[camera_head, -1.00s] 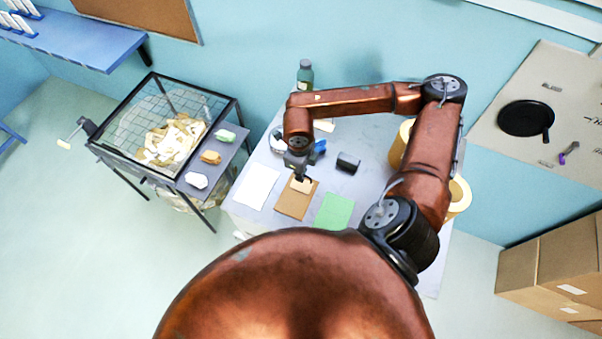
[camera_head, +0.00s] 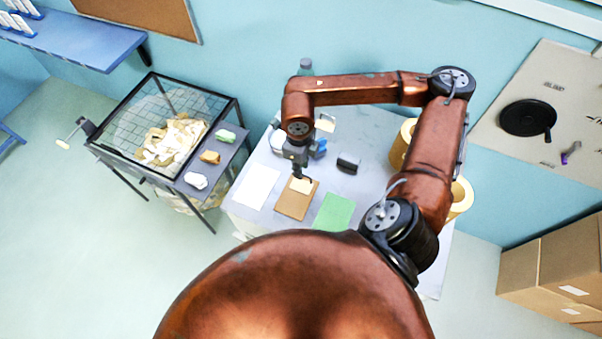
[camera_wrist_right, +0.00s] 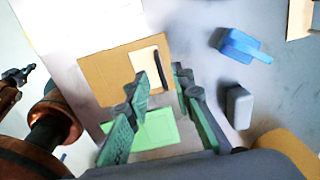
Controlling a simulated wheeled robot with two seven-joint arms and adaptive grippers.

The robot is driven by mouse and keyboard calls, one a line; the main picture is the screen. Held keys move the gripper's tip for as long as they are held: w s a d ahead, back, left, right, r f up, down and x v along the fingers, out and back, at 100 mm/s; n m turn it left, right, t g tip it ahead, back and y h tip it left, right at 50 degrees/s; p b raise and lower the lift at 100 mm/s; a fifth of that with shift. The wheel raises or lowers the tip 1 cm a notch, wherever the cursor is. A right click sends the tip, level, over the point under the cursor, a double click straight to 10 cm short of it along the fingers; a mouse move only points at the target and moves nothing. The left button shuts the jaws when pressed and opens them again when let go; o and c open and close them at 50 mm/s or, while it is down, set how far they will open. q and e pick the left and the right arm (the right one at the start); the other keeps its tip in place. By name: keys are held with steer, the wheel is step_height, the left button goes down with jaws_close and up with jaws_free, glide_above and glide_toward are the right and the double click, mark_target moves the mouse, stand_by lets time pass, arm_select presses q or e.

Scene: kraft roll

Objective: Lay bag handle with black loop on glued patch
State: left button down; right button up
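A brown kraft bag piece (camera_head: 291,203) lies flat on the table, with a cream patch (camera_head: 301,186) on it. In the right wrist view the brown piece (camera_wrist_right: 103,78) carries the cream patch (camera_wrist_right: 142,64). A thin black strip (camera_wrist_right: 157,66), perhaps the handle's loop, lies along the patch's right edge. My right gripper (camera_head: 301,176) is above the patch. My left gripper (camera_wrist_right: 18,76) shows at the wrist view's left edge, too small to read.
A white sheet (camera_head: 256,187) lies left of the brown piece and a green sheet (camera_head: 334,211) lies right. A black block (camera_head: 348,163), a blue tool (camera_wrist_right: 240,45) and a bottle (camera_head: 305,66) stand farther back. Yellowish rolls (camera_head: 460,198) stand at the right.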

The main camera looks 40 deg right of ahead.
step_height(320, 180, up, 7)
steer(key=b, duration=0.1)
steer(key=shift+a, duration=0.2)
steer(key=shift+r, duration=0.1)
